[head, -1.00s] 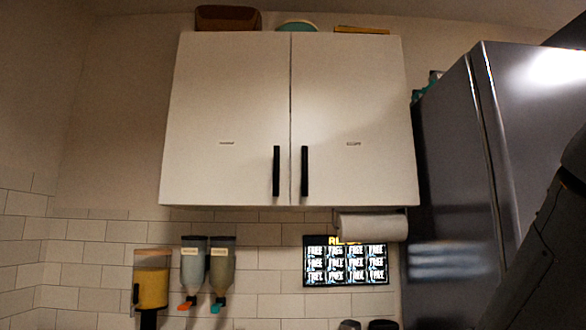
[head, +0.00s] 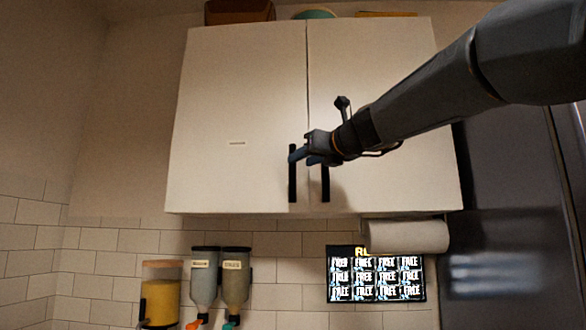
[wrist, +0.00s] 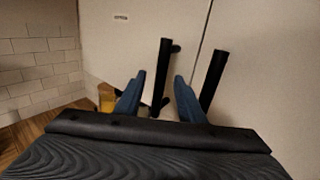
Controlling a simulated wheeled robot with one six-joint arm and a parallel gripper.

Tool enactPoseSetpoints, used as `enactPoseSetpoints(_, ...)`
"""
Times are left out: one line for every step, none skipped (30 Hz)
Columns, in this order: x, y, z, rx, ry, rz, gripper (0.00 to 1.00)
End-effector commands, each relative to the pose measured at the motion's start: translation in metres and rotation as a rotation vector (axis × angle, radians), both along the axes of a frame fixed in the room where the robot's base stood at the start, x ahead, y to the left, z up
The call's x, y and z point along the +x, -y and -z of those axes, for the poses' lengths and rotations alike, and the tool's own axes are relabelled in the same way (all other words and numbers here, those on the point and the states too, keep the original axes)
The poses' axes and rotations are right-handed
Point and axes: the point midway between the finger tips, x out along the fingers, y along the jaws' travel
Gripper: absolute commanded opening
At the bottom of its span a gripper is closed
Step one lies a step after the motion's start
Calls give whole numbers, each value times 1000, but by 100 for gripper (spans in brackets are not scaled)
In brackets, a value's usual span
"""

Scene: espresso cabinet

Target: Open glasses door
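The white wall cabinet has a left door (head: 235,100) and a right door (head: 400,120), both shut. Each has a small label too blurred to read; the right one is hidden by my arm in the head view. The left door's black upright handle (head: 292,188) and the right door's handle (head: 325,190) are side by side near the middle seam. My gripper (head: 300,155) is in front of them. In the wrist view my gripper (wrist: 158,80) is open, and the left handle (wrist: 163,75) appears between its fingers. The right handle (wrist: 213,80) is outside the right finger.
Below the cabinet are a paper roll (head: 405,236), a lit menu screen (head: 376,275) and several dispensers (head: 204,285). A dark fridge (head: 510,230) stands at the right. A brown box (head: 238,12) is on top of the cabinet.

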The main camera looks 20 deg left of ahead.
Motion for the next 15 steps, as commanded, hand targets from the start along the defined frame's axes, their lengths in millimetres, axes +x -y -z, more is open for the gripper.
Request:
enactPoseSetpoints(4,-4,0,2,-4,0,36)
enactPoseSetpoints(6,-5,0,1,-3,1,36)
enactPoseSetpoints(11,-8,0,0,-3,2,36)
enactPoseSetpoints(14,-11,1,-1,-4,3,36)
enactPoseSetpoints(17,-14,0,-2,-3,4,36)
enactPoseSetpoints(21,-18,0,-2,-3,4,36)
enactPoseSetpoints(24,-21,0,-2,-3,4,36)
enactPoseSetpoints(27,-25,0,-2,-2,4,36)
enactPoseSetpoints(31,-29,0,-2,-2,4,36)
enactPoseSetpoints(34,-32,0,-2,-2,4,36)
enactPoseSetpoints(36,-35,0,-2,-2,3,36)
enactPoseSetpoints(39,-38,0,-2,-2,3,36)
enactPoseSetpoints(41,-40,0,-3,-1,3,36)
enactPoseSetpoints(43,-43,0,-3,-1,3,36)
enactPoseSetpoints(46,-45,0,-3,-1,3,36)
